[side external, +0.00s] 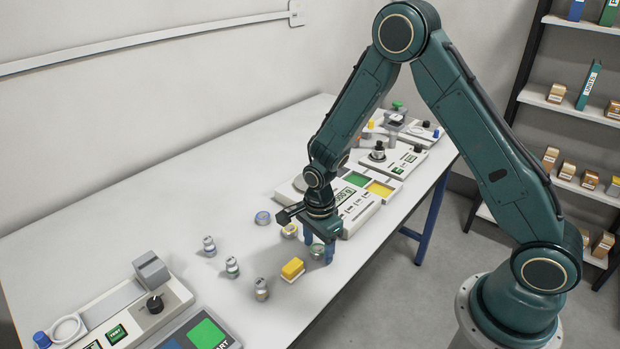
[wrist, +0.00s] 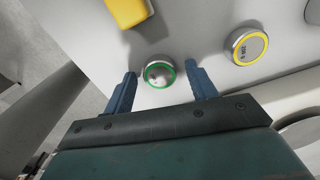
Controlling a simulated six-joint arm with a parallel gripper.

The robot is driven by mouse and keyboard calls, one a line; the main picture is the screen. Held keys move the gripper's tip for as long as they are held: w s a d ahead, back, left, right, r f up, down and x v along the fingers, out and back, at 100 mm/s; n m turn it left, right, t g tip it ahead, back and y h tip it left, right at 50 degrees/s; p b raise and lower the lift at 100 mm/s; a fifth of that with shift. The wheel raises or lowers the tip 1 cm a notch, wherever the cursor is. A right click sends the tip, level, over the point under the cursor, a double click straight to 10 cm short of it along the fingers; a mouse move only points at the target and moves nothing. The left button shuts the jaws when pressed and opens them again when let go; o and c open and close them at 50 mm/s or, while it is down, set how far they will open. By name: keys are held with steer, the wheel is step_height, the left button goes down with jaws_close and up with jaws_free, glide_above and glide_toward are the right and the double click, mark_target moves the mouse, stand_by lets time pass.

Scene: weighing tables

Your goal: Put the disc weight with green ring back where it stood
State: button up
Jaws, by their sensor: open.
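The disc weight with green ring (wrist: 159,74) lies flat on the white table in the wrist view, with a silver top inside its ring. My gripper (wrist: 161,69) is open, with one blue finger on each side of the disc and a visible gap to each. In the side view my gripper (side external: 319,250) points down close to the table, and the disc (side external: 316,252) shows partly between the fingers. I cannot tell the exact height of the fingertips. No marked spot for the disc stands out.
A yellow-ringed disc (side external: 290,231), a blue-ringed disc (side external: 262,217) and a yellow block (side external: 292,268) lie nearby. Several knobbed weights, such as one (side external: 232,267), stand to the left. A scale (side external: 364,207) is close behind my gripper. The table's front edge is near.

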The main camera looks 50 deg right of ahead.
mark_target(318, 248)
step_height(318, 248, up, 12)
stand_by(0.8)
steer(key=shift+r, duration=0.2)
stand_by(0.3)
steer(key=s+d+r+n+t, duration=0.1)
steer(key=s+r+n, duration=0.4)
steer(key=r, duration=0.2)
steer(key=s+r+n+t, duration=0.2)
steer(key=s+r+n, duration=0.2)
steer(key=r, duration=0.3)
steer(key=s+r+n+t, duration=0.1)
steer(key=s+r+n, duration=0.1)
steer(key=s+n, duration=0.3)
steer(key=s+r+n+t, duration=0.1)
steer(key=s+r+n, duration=0.1)
steer(key=s+n, duration=0.4)
steer(key=shift+s+d+r+t, duration=0.25)
steer(key=shift+s+d+t, duration=0.05)
steer(key=shift+s, duration=0.8)
